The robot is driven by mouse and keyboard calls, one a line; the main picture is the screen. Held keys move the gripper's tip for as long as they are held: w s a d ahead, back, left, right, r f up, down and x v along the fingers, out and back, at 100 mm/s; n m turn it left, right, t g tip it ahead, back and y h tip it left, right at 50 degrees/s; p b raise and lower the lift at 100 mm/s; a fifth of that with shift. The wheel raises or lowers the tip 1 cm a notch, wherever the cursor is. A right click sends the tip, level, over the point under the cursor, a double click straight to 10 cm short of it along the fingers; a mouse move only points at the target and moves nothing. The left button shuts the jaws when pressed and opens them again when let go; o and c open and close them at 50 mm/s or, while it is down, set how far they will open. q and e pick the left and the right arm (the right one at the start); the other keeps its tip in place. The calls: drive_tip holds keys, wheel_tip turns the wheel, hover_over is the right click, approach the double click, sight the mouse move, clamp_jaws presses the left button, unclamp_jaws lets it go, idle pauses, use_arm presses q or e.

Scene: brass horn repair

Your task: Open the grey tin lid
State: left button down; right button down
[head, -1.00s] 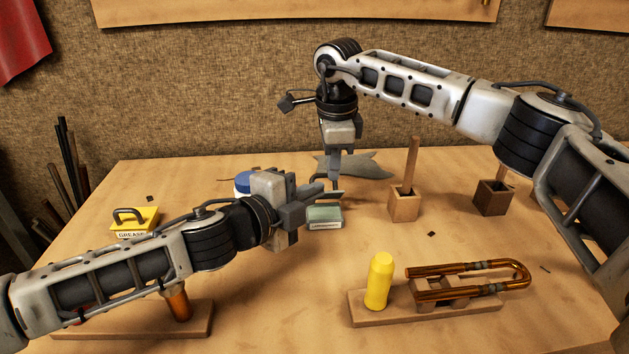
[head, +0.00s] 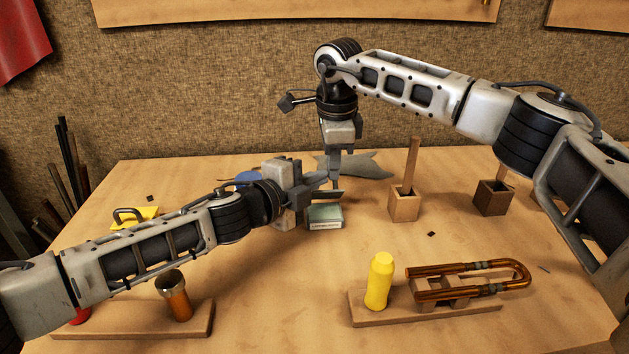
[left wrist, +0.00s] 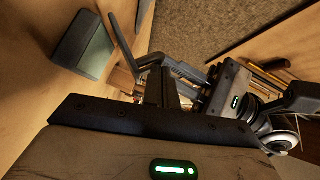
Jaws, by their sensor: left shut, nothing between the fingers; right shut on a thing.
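The small grey-green tin (head: 324,217) stands mid-table with a pale label on its front; it also shows in the left wrist view (left wrist: 84,44). Its top looks flat from the head, and its back edge is partly hidden by my left gripper. My left gripper (head: 335,194) is shut and empty, just behind and above the tin's back edge. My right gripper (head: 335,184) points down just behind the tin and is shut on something. The left gripper hides its fingertips, so I cannot tell what it holds or whether it touches the tin.
A grey flat sheet (head: 362,166) lies behind. Wooden blocks (head: 404,205) and (head: 493,198) stand right. A front board (head: 358,308) bears a yellow bottle (head: 379,282) and copper tube (head: 518,270). The front middle is clear.

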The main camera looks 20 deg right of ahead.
drive_tip(key=shift+s+a+f, duration=0.2)
drive_tip(key=shift+s+f, duration=0.05)
drive_tip(key=shift+f, duration=0.1)
drive_tip(key=c, duration=1.6)
unclamp_jaws()
drive_tip(key=shift+o, duration=0.4)
drive_tip(key=shift+d, duration=0.1)
drive_tip(key=shift+r, duration=0.1)
